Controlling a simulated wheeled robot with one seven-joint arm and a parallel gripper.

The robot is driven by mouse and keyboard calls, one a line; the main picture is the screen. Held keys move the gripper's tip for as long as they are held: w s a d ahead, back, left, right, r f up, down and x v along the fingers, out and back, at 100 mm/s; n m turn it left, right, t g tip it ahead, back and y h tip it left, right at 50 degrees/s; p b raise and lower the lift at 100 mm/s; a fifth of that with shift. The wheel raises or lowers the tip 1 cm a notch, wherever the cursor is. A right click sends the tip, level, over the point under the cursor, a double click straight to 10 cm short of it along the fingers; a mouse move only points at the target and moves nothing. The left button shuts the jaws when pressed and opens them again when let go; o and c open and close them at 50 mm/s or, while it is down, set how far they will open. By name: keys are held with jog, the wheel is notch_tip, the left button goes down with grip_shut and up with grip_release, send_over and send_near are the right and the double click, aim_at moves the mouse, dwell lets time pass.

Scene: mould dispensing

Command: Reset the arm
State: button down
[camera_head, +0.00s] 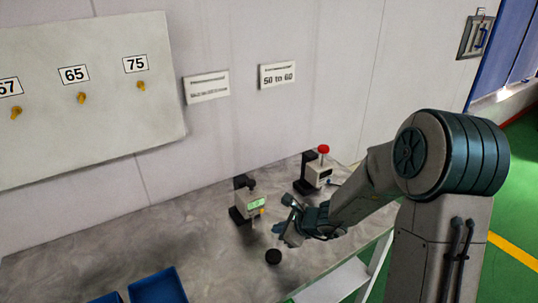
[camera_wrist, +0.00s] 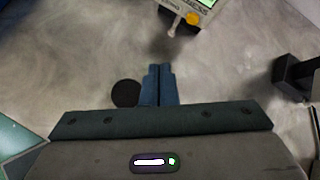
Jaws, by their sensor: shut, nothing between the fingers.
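My arm reaches in from the right over the grey table in the head view. My gripper (camera_head: 281,233) hangs above the table near its front edge, just in front of a small device with a green display (camera_head: 250,204). In the wrist view the two blue fingers of my gripper (camera_wrist: 158,72) are together, with nothing between them. A black round disc (camera_head: 273,257) lies on the table below the gripper; in the wrist view it shows just left of the fingers (camera_wrist: 126,93). The device with its yellow knob is at the top of the wrist view (camera_wrist: 192,14).
A second device with a red top (camera_head: 319,172) stands at the back right of the table. Blue bins (camera_head: 158,288) sit at the front left. A white board (camera_head: 85,95) with numbered hooks hangs on the wall. The table between bins and devices is clear.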

jog(key=s+d+r+n+g+h, duration=0.1)
jog(key=s+d+r+n+g, duration=0.1)
jog(key=s+r+n, duration=0.9)
jog(key=s+d+r+n+h, duration=0.2)
jog(key=s+d+n+h, duration=0.1)
jog(key=s+d+n, duration=0.2)
jog(key=s+d+r+n+h, duration=0.2)
jog(key=s+d+n+h, duration=0.1)
jog(key=s+d+n, duration=0.2)
jog(key=s+d, duration=0.2)
jog(key=s, duration=0.1)
jog(key=shift+s+r+n+g, duration=0.2)
jog(key=shift+r+n+g, duration=0.1)
jog(key=shift+n, duration=0.1)
jog(key=shift+d, duration=0.1)
